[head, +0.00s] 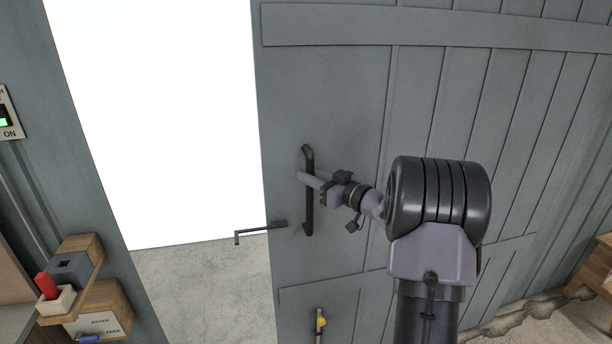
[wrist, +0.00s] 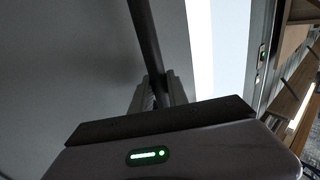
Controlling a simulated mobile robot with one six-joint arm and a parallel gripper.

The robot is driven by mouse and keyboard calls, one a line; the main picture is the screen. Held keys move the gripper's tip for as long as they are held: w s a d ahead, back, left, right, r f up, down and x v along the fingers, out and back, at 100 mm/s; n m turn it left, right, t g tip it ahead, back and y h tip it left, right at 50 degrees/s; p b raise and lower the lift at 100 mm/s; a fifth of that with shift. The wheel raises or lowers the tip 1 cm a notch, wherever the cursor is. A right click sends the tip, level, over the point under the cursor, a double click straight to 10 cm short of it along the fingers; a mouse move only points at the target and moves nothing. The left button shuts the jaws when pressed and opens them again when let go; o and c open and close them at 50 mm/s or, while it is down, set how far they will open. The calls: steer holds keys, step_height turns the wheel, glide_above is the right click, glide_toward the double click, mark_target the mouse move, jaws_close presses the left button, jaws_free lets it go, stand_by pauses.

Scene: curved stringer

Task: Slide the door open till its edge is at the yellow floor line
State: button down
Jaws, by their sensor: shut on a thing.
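The grey plank door (head: 340,110) stands partly open, with a bright white opening to the left of its edge. A dark vertical bar handle (head: 309,215) is fixed near that edge. My gripper (head: 308,181) is shut on the bar handle, a little above its middle. In the wrist view my fingers (wrist: 160,92) close around the handle (wrist: 144,35), which runs up from between them. A dark latch arm (head: 262,228) sticks out from the door's edge into the opening. I cannot make out a yellow floor line in either view.
A yellow-tipped fitting (head: 320,322) is low on the door. Wooden boxes (head: 95,305) holding a red-handled item stand at the lower left. A panel with a green light (head: 5,115) is on the left wall. A wooden piece (head: 600,265) is at the right edge.

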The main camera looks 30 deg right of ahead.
steer(key=shift+r, duration=0.25)
steer(key=c, duration=1.3)
jaws_free()
steer(key=shift+w+f, duration=0.1)
steer(key=shift+w, duration=0.05)
steer(key=shift+s, duration=0.2)
steer(key=p+v, duration=0.3)
steer(key=v, duration=1.4)
steer(key=shift+p, duration=0.3)
steer(key=shift+f, duration=0.1)
